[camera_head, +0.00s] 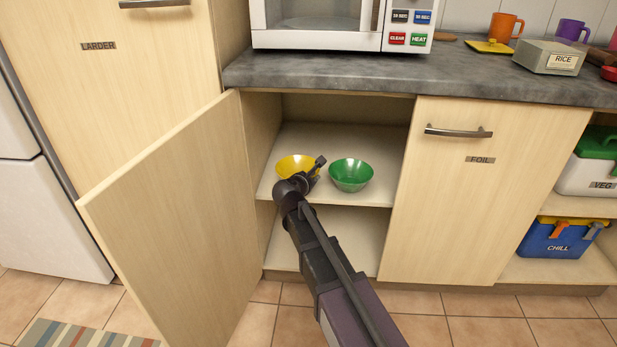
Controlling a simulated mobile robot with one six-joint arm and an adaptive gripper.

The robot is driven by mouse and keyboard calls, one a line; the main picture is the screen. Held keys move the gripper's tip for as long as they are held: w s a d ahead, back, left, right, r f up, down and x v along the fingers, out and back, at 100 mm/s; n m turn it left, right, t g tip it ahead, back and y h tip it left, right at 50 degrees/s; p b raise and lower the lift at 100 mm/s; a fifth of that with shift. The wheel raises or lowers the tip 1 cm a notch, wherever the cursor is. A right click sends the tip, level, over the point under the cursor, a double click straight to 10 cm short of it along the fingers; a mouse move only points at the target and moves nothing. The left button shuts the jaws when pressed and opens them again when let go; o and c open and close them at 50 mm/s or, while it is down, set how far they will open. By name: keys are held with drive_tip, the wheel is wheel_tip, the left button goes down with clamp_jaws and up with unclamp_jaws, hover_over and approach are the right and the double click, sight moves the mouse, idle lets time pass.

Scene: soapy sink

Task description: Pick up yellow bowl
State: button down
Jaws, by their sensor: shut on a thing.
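The yellow bowl (289,163) is on the upper shelf of the open cabinet, at the left. My gripper (316,170) is at the bowl's right front side and is shut on it. The wrist hides the bowl's lower front, so I cannot tell whether its base touches the shelf. A green bowl (351,176) sits upright on the same shelf, just right of my gripper.
The open cabinet door (165,215) stands to the left of my arm. The closed FOIL door (480,190) is at the right. The countertop (330,75) with a microwave (320,20) is above the opening. The lower shelf (345,240) looks empty.

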drive_tip(key=shift+r+p, duration=4.4)
drive_tip(key=shift+r, duration=0.2)
drive_tip(key=shift+r+p, duration=0.4)
drive_tip(key=shift+r, duration=0.05)
drive_tip(key=shift+s, duration=0.25)
